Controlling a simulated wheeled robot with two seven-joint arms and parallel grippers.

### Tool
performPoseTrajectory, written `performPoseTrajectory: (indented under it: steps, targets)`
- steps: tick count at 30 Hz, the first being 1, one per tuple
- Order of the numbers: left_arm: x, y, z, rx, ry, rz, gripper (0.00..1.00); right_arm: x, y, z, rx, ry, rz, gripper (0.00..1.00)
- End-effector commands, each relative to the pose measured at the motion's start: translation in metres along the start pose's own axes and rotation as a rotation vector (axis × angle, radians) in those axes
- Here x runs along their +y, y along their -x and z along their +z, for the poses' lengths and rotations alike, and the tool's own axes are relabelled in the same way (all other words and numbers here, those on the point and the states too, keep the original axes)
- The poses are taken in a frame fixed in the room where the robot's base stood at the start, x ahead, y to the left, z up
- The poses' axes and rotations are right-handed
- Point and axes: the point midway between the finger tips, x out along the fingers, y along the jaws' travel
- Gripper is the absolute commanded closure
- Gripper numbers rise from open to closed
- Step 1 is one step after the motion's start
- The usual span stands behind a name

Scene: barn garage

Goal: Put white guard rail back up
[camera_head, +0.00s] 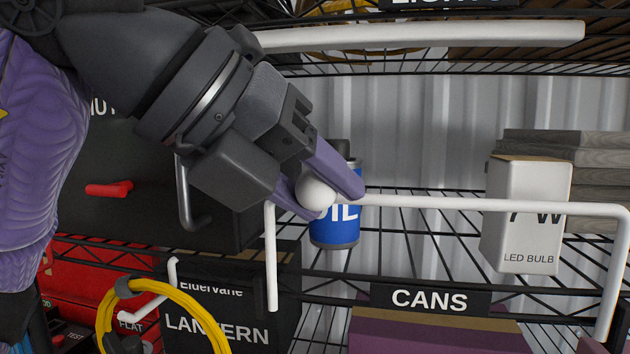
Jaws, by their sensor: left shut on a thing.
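The white guard rail (450,203) runs level across the front of the middle shelf. Its two legs point down, one near the lantern box and one at the right edge of the head view. A white round knob (314,193) sits on the rail near its left end. My left gripper (320,188) reaches in from the upper left, with its two purple fingers shut around this knob. Whether the leg ends are seated in the shelf cannot be told. My right gripper is not in view.
A blue oil can (335,231) stands behind the rail and fingers. A white LED bulb box (524,232) stands at right. The CANS label (430,300) is on the shelf edge. A yellow cable loop (185,300) hangs lower left. Another white rail (430,36) spans the upper shelf.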

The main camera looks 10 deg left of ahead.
Motion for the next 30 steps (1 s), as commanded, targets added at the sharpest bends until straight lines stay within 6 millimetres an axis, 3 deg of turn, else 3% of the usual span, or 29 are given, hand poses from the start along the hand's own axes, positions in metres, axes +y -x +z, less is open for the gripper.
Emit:
performPoseTrajectory:
  steps: [4, 5, 9, 19, 30]
  targets:
    - [-0.001, 0.000, 0.000, 0.000, -0.001, -0.003, 1.00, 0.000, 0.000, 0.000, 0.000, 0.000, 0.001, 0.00]
    - [-0.001, 0.000, 0.000, 0.000, -0.001, -0.003, 0.53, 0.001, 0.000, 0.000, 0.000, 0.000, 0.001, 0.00]
    - [0.000, 0.000, 0.000, 0.000, -0.001, -0.002, 0.23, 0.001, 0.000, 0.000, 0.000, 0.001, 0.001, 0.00]
    - [0.000, 0.006, 0.000, -0.002, -0.001, -0.001, 0.22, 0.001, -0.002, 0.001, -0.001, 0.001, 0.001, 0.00]
    - [0.000, 0.089, 0.000, -0.001, -0.001, -0.002, 0.22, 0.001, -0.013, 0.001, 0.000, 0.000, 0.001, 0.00]
